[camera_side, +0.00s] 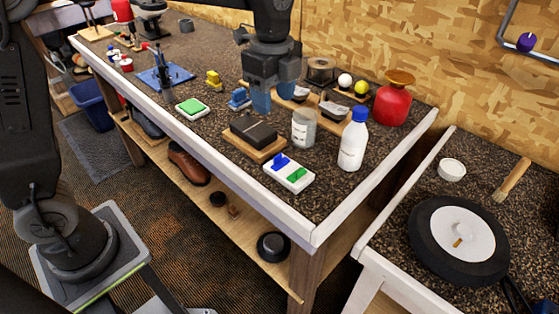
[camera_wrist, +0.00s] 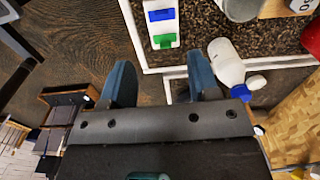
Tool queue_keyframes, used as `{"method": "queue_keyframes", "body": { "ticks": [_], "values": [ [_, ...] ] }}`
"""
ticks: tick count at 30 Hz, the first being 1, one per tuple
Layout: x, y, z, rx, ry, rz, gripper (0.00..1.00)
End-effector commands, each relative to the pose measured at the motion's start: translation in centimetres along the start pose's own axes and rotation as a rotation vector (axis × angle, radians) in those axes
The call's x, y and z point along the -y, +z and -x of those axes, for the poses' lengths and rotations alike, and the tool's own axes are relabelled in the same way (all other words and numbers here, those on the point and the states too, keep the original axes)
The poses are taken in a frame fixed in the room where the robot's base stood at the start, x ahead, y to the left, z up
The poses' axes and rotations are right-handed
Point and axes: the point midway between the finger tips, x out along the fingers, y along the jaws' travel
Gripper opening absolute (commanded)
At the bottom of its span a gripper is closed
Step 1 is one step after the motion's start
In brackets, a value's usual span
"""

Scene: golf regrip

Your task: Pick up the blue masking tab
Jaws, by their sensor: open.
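The blue masking tab (camera_side: 280,160) sits on a small white tray (camera_side: 272,175) near the bench's front right corner. A green tab (camera_side: 297,175) lies beside it on the same tray. My gripper (camera_side: 272,98) points down over the bench, behind and slightly left of the tray, apart from it. In the wrist view my gripper (camera_wrist: 161,72) shows two blue fingers spread apart with nothing between them. The blue masking tab (camera_wrist: 160,15) is at the top there, beyond the fingertips, with the green tab (camera_wrist: 164,41) nearer. The tray is partly cut off by the top edge.
A white bottle with a blue cap (camera_side: 353,140) and a grey cup (camera_side: 304,128) stand right of and behind the tray. A black block on a wooden board (camera_side: 254,135) lies to its left. A red container (camera_side: 392,103) stands farther back. The bench edge is close in front.

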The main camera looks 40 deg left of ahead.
Motion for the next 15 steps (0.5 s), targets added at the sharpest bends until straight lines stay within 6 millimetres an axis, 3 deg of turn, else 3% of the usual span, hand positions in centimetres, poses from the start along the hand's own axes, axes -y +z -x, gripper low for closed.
{"method": "queue_keyframes", "body": {
  "ticks": [5,15],
  "values": [
    [0.5,-0.3,-1.5,0.003,0.016,-0.045,0.55],
    [0.3,-0.3,-7.6,0.003,0.016,-0.042,0.55]
  ]
}}
